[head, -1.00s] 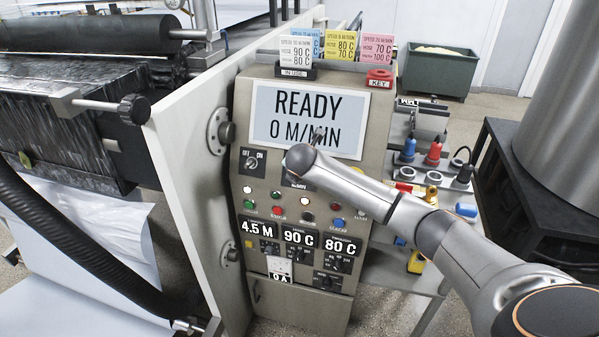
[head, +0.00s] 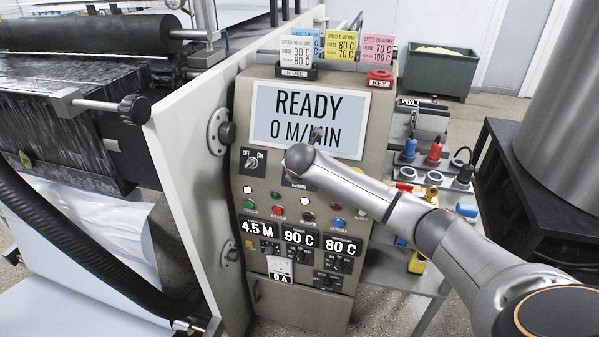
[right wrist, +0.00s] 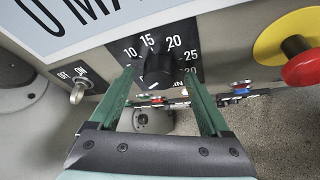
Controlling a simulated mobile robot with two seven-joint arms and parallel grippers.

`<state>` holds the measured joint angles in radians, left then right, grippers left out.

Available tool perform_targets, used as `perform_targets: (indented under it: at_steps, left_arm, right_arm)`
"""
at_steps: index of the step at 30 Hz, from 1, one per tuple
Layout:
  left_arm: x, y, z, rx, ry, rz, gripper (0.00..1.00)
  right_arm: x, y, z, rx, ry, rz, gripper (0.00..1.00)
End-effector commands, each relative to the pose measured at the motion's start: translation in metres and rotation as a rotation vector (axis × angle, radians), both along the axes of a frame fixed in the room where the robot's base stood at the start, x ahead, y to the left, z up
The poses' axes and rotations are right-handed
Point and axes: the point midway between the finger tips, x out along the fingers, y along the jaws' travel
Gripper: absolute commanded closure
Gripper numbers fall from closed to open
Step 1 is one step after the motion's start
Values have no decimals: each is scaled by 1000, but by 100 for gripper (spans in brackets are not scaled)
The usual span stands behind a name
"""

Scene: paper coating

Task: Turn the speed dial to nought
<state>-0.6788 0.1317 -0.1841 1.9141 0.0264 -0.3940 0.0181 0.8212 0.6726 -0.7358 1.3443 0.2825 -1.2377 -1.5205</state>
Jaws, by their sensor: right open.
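The speed dial (right wrist: 155,68) is a black knob on a black plate, with white numbers including 10, 15, 20 and 25 around its far side. A white mark shows at the knob's near end; I cannot tell exactly which number it points to. My right gripper (right wrist: 158,76) is open, its green fingers on either side of the knob with gaps visible; I cannot tell whether they touch it. In the head view my right arm hides the dial and the gripper. The display (head: 308,119) reads READY, 0 M/MIN. My left gripper is not in view.
An OFF/ON switch (head: 253,161) sits left of the dial. A red button (right wrist: 303,68) on yellow is close on the right in the wrist view. Several coloured buttons and lamps lie below. Coating rollers (head: 90,34) stand at left, with a side plate (head: 185,150) between.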

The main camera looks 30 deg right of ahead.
Motion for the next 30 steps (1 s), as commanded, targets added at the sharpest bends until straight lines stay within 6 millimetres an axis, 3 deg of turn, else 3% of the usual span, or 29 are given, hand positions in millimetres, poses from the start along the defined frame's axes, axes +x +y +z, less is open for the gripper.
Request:
perform_targets:
  at_steps: [10, 24, 30]
  left_arm:
    - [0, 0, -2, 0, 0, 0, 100]
    - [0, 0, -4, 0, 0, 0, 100]
    - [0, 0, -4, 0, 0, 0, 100]
  right_arm:
    - [-10, 6, 13, 1, -4, 0, 19]
    - [-62, 39, 72, -1, -3, 1, 19]
    - [-74, 47, 85, 0, -1, 1, 19]
